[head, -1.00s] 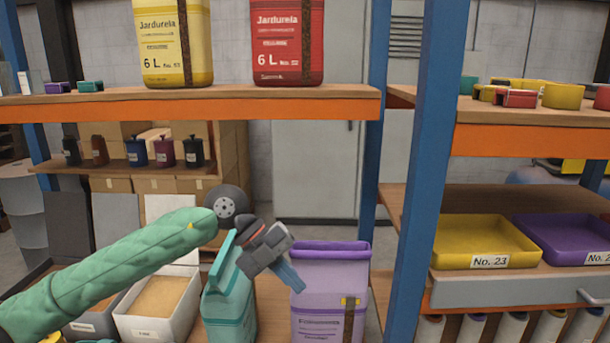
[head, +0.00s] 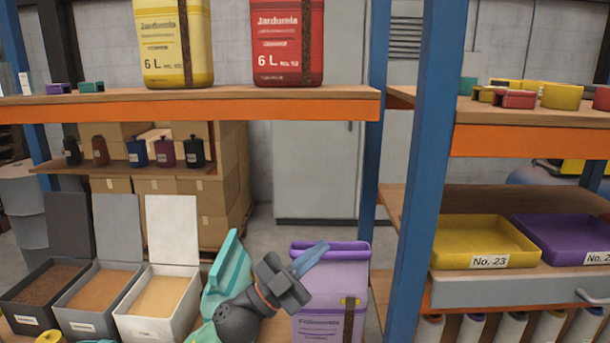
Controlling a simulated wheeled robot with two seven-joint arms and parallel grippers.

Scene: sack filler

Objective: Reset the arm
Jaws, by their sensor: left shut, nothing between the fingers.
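My left gripper (head: 308,258) is at the bottom middle of the head view, with its fingers shut and nothing held. It is in front of the upper part of a purple sack (head: 330,305), whose rolled top shows behind it. I cannot tell whether the fingers touch the sack. My right gripper is not in view.
Open boxes with dark (head: 42,288), tan (head: 98,288) and pale fill (head: 158,300) stand at lower left. The upper shelf (head: 200,105) carries a yellow sack (head: 172,45) and a red sack (head: 287,45). A blue post (head: 425,170) stands right of the purple sack.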

